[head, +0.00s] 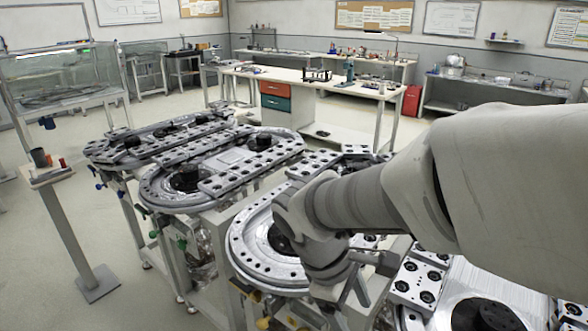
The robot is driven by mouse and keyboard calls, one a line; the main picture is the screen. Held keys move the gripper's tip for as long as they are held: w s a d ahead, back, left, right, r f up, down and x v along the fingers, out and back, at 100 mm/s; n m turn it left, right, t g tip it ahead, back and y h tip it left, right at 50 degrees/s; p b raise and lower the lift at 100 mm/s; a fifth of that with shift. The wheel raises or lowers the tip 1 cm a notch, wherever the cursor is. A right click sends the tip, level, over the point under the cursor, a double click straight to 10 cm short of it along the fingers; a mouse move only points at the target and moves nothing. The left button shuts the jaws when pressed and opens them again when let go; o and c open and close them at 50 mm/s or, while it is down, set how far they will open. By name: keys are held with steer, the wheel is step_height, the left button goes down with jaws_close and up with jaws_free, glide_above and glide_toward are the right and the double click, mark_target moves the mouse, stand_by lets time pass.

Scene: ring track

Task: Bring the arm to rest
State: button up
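My arm (440,185) reaches in from the right edge and bends down at its wrist over the ring track (262,245). My gripper (352,285) is low at the end of the arm, close to the near part of the track. Its fingers are small and partly hidden by the wrist, so I cannot tell whether they are open or shut. I cannot tell whether it touches the track. Nothing can be made out in it.
More oval track sections (165,140) stand on frames to the left and far side. A post with a small shelf (50,172) and a glass case (62,80) are at left. A workbench (310,80) with drawers stands behind.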

steer(key=s+d+r+m+t+y+p, duration=0.1)
steer(key=s+d+r+m+t+y, duration=0.1)
steer(key=r+m, duration=0.3)
steer(key=s+d+r+m+t+y+p, duration=0.1)
steer(key=s+d+r+m+t+y, duration=0.1)
steer(key=r+m, duration=0.3)
steer(key=shift+s+d+r+m+t, duration=0.2)
steer(key=shift+s+r+m+t, duration=0.2)
steer(key=shift+m+t, duration=0.5)
steer(key=shift+a, duration=0.1)
